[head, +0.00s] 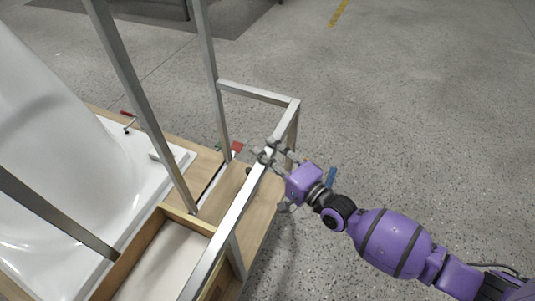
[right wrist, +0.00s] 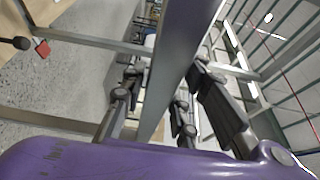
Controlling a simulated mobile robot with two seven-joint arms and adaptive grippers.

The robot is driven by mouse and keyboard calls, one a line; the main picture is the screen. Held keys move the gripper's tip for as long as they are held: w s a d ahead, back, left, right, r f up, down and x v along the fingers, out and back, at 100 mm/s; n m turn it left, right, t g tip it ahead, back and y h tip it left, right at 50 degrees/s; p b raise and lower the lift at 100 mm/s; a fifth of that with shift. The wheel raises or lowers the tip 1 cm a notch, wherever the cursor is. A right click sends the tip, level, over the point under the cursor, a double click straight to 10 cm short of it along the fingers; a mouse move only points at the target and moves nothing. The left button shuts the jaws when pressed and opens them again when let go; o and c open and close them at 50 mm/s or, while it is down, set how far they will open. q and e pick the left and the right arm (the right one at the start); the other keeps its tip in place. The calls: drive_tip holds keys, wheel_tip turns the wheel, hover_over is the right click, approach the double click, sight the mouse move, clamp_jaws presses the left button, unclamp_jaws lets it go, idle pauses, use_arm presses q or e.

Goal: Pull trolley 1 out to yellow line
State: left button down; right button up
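The trolley is a wooden deck (head: 256,188) with a grey metal frame, carrying a white bathtub shell (head: 60,150) at the left of the head view. Its metal handle rail (head: 232,217) runs along the near right side. My right gripper (head: 272,160) is at this rail, coming from the right. In the right wrist view the rail (right wrist: 176,65) passes between the spread fingers (right wrist: 155,100); they look open around it, and I cannot tell whether they touch it. The yellow line (head: 339,12) is on the floor at the top. No trolley number is readable. My left gripper is out of view.
A wooden box section (head: 165,260) sits on the deck near the tub. A dark mat (head: 190,15) lies at the top left.

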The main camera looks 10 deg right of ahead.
drive_tip(key=shift+o, duration=1)
drive_tip(key=shift+s, duration=0.1)
drive_tip(key=v, duration=1.2)
